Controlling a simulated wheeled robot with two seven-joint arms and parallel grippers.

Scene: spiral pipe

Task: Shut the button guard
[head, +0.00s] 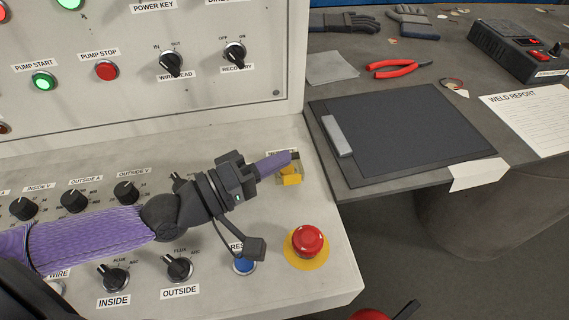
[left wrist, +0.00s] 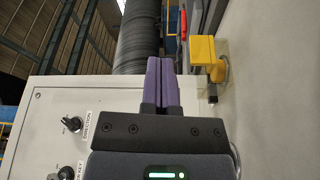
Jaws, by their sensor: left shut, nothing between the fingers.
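The yellow button guard (head: 291,178) sits on the sloped console near its right edge, behind the red mushroom button. Its label is mostly hidden by my gripper. In the left wrist view the guard (left wrist: 203,50) stands out from the pale panel, with its yellow cover raised off the surface. My left gripper (head: 289,157) is shut and empty, with its purple fingers pointing right, at the guard's far side in the head view. In the left wrist view the fingertips (left wrist: 161,62) are left of the guard, with a gap between them. My right gripper is not in view.
A red mushroom button (head: 308,241) on a yellow base and a blue button (head: 244,264) are close by. Several black knobs line the console. A table at right holds a clipboard (head: 405,130), red pliers (head: 395,68) and a black control box (head: 520,48).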

